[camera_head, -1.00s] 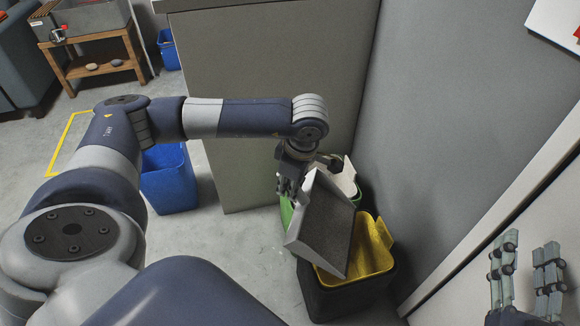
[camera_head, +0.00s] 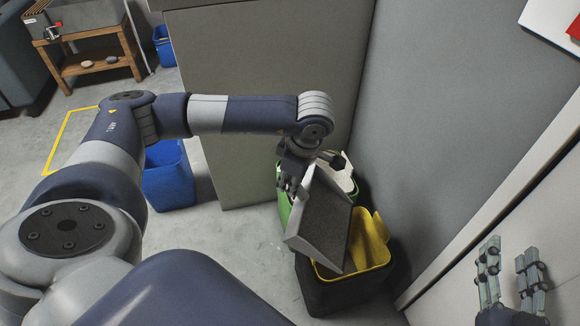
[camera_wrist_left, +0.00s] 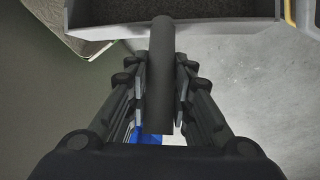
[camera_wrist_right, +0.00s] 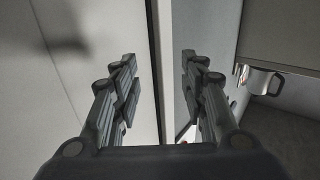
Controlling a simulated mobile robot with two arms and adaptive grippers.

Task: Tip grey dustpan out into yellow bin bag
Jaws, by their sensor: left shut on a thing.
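The grey dustpan (camera_head: 322,222) is tilted steeply over the black bin with the yellow bin bag (camera_head: 372,246) in the head view. Its inside looks dark and speckled; I cannot tell whether that is debris. My left gripper (camera_head: 294,184) is shut on the dustpan's dark handle (camera_wrist_left: 160,75), which runs between the fingers in the left wrist view. The pan (camera_wrist_left: 230,22) shows at the top there. The dustpan hides part of the bag's opening. My right gripper (camera_head: 507,268) is open and empty at the lower right, also in the right wrist view (camera_wrist_right: 158,75).
A green bin (camera_head: 284,200) with a white liner stands just behind the yellow-lined one. A blue bin (camera_head: 168,178) stands left, beside a grey partition (camera_head: 265,110). A grey wall (camera_head: 445,120) closes the right side. A metal mug (camera_wrist_right: 258,80) shows in the right wrist view.

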